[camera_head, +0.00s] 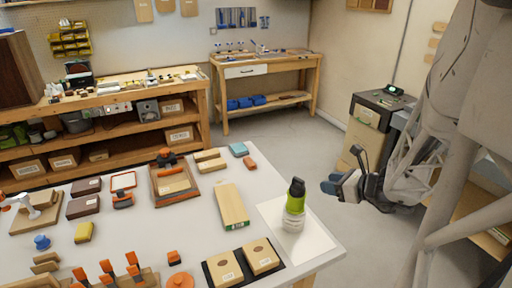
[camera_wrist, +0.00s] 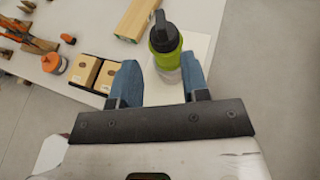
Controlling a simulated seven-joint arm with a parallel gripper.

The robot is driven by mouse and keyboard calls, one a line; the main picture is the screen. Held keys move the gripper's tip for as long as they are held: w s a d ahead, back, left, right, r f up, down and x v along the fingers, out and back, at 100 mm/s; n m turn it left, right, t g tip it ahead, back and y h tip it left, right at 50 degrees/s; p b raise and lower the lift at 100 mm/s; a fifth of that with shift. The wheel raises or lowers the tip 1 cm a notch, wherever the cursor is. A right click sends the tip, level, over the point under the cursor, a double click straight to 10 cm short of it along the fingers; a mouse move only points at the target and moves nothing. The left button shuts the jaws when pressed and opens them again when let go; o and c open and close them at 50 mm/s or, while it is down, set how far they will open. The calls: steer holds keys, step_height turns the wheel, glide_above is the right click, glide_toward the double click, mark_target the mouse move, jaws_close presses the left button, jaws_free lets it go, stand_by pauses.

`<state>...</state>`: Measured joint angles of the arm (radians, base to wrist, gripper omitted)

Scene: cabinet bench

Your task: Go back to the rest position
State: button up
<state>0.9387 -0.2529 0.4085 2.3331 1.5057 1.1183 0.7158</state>
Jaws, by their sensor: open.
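My gripper (camera_head: 345,184) is open and empty in the head view, to the right of the table and clear of its edge. Its two blue fingers (camera_wrist: 160,84) stand apart in the wrist view. A green bottle with a black cap (camera_head: 295,205) stands upright on a white sheet (camera_head: 318,243) at the table's right end. In the wrist view the bottle (camera_wrist: 165,42) appears just beyond and between the fingertips. The fingers do not hold it, and a gap to it shows in the head view.
The white table (camera_head: 150,235) carries a wooden block (camera_head: 231,205), two boxes on a black tray (camera_head: 215,283) and several orange-handled tools. A dark machine cabinet (camera_head: 372,118) stands behind my gripper. Grey floor lies open between the table and the back workbench (camera_head: 268,85).

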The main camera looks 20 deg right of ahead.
steer(key=s+a+f+n+g+y, duration=0.2)
steer(key=s+a+f+n+g, duration=0.15)
steer(key=a, duration=0.65)
steer(key=s+a+f+n+g+y, duration=0.25)
steer(key=a+f+g, duration=0.2)
steer(key=a, duration=0.55)
steer(key=s+a+r+n+g+h, duration=0.1)
steer(key=a+r+n+h, duration=0.3)
steer(key=r+n, duration=0.5)
steer(key=s+a+r+n+g+h, duration=0.1)
steer(key=s+a+r+n+h, duration=0.3)
steer(key=n, duration=1.2)
step_height(320, 180, up, 5)
steer(key=shift+s+a+f+h, duration=0.15)
steer(key=shift+a+h, duration=0.05)
steer(key=shift+h, duration=0.65)
